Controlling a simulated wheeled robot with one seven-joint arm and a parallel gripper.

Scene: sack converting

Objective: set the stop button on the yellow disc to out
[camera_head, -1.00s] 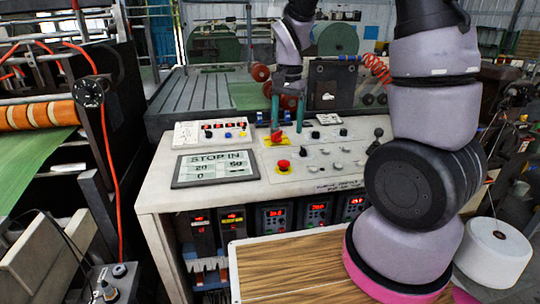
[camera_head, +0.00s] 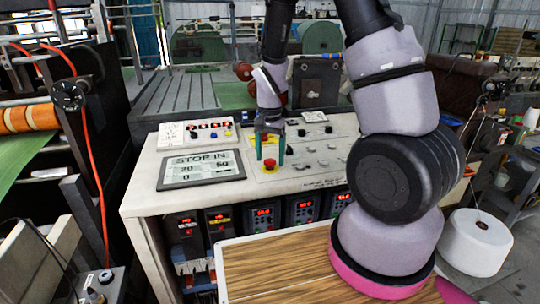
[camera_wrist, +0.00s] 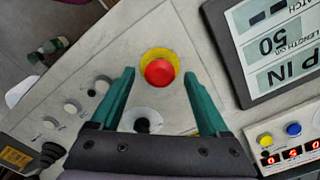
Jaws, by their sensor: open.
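The red stop button (camera_head: 270,165) sits on its yellow disc on the panel's sloped top. In the wrist view the round red cap (camera_wrist: 160,73) is seen from above, ringed by the yellow disc (camera_wrist: 157,52). My gripper (camera_head: 270,157) is open with its teal fingers pointing down, one to each side of the button. In the wrist view my gripper's fingertips (camera_wrist: 159,76) flank the cap with clear gaps on both sides, so nothing is held. I cannot tell exactly how high the tips are. The display (camera_head: 201,168) reads STOP IN.
A small box with red digits and colored buttons (camera_head: 210,132) stands behind the display. Knobs (camera_head: 321,163) are right of the button, and a black knob (camera_wrist: 142,125) lies near my gripper's palm. A wooden board (camera_head: 280,262) lies in front.

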